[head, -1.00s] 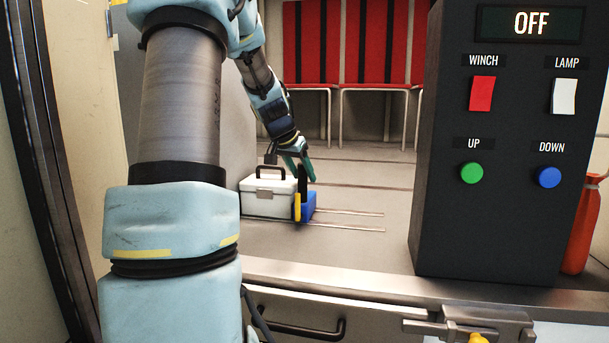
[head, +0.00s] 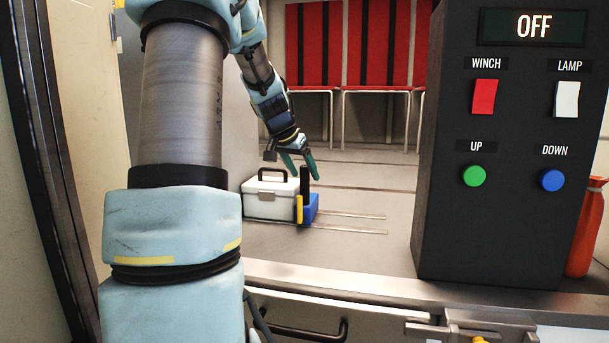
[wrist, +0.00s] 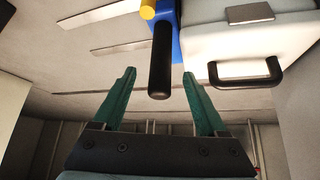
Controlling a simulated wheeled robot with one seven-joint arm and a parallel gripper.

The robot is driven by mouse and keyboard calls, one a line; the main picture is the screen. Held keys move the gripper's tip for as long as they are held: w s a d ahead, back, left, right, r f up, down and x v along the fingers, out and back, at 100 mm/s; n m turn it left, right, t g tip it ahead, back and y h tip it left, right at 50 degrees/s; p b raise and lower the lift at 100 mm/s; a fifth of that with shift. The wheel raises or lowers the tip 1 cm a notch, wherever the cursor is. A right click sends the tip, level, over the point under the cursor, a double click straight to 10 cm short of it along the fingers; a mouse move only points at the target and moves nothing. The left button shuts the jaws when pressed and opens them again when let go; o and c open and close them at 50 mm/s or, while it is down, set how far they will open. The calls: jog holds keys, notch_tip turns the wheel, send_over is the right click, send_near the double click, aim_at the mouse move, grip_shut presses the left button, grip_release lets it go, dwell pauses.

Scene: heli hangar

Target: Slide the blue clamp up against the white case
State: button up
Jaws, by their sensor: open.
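The blue clamp (head: 309,209) stands on the grey deck, with an upright black handle (head: 304,182) and a yellow part (head: 299,208). The white case (head: 268,199) is directly to its left, and the clamp's side appears to touch the case's right end. In the wrist view the blue clamp body (wrist: 172,42) also lies against the white case (wrist: 235,50), with little or no gap visible. My gripper (head: 301,170) is open and empty, just above and behind the clamp. In the wrist view the black handle points towards the space between the green fingers (wrist: 162,85), apart from both.
A black control box (head: 510,210) with switches and buttons stands at the right. An orange bottle (head: 588,228) is beside it. Red seats (head: 380,45) line the back. Two thin rails (head: 350,223) run along the deck right of the clamp, where the deck is clear.

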jog(key=v, duration=0.7)
jog(key=shift+p, duration=0.45)
jog(key=shift+r, duration=0.15)
